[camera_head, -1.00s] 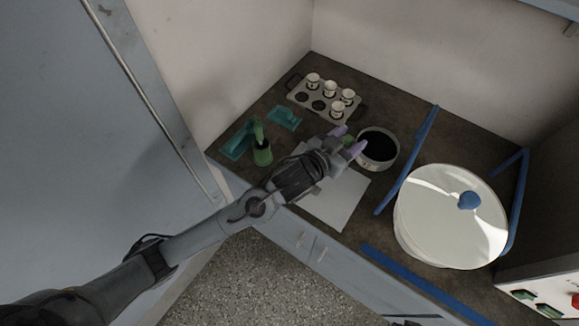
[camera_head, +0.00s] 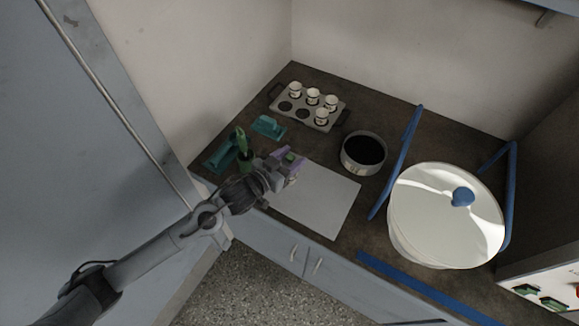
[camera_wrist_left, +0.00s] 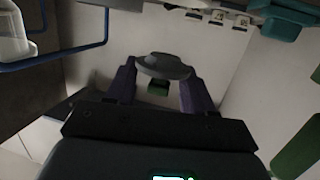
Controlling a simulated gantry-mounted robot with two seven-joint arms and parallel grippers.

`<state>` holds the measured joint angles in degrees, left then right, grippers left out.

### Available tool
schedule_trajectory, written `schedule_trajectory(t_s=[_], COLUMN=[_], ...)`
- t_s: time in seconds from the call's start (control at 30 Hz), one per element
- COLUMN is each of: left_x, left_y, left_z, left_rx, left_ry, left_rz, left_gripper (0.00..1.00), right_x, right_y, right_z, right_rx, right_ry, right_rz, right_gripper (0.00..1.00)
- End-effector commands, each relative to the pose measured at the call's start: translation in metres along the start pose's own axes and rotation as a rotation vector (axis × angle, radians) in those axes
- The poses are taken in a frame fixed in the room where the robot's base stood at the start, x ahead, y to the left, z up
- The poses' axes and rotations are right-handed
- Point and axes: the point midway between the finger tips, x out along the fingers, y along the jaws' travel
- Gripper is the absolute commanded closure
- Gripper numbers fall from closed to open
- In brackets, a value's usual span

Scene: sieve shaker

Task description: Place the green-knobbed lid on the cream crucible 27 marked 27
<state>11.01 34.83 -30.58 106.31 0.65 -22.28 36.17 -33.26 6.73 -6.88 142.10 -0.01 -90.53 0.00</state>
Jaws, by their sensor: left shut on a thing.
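My left gripper (camera_head: 287,162) is shut on the green-knobbed lid (camera_wrist_left: 165,66), above the left part of the pale sheet. In the left wrist view the lid is a grey disc with its green knob between the purple fingers. In the head view only a bit of green shows between the fingers. Several small cream crucibles stand in a grey rack (camera_head: 301,107) at the back, including a front one (camera_head: 321,116). Dark marks show on them, but I cannot read which is 27. My right gripper is not in view.
A round pan (camera_head: 363,153) with a dark inside stands right of the pale sheet (camera_head: 325,200). A large pale vessel (camera_head: 445,215) with a blue knob stands between blue bars. Teal holders (camera_head: 268,127) and a green tool (camera_head: 241,143) are at the left.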

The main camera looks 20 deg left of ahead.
Motion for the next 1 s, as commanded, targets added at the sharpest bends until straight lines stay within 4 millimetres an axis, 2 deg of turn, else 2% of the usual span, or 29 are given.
schedule_trajectory(t_s=[0.17, 0.47, 1.0], left_x=[0.001, 0.007, 0.009], left_y=[-0.002, -0.002, -0.002], left_z=[0.007, 0.040, 0.048], left_rx=[-0.001, 0.000, -0.001], left_ry=[-0.001, -0.001, -0.001], left_rz=[0.000, 0.000, 0.000], left_gripper=[0.76, 0.76, 0.76], right_x=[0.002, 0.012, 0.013], right_y=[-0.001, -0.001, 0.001], right_z=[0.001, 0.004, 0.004], right_rx=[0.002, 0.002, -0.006], right_ry=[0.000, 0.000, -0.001], right_rz=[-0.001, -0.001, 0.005], right_gripper=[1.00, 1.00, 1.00])
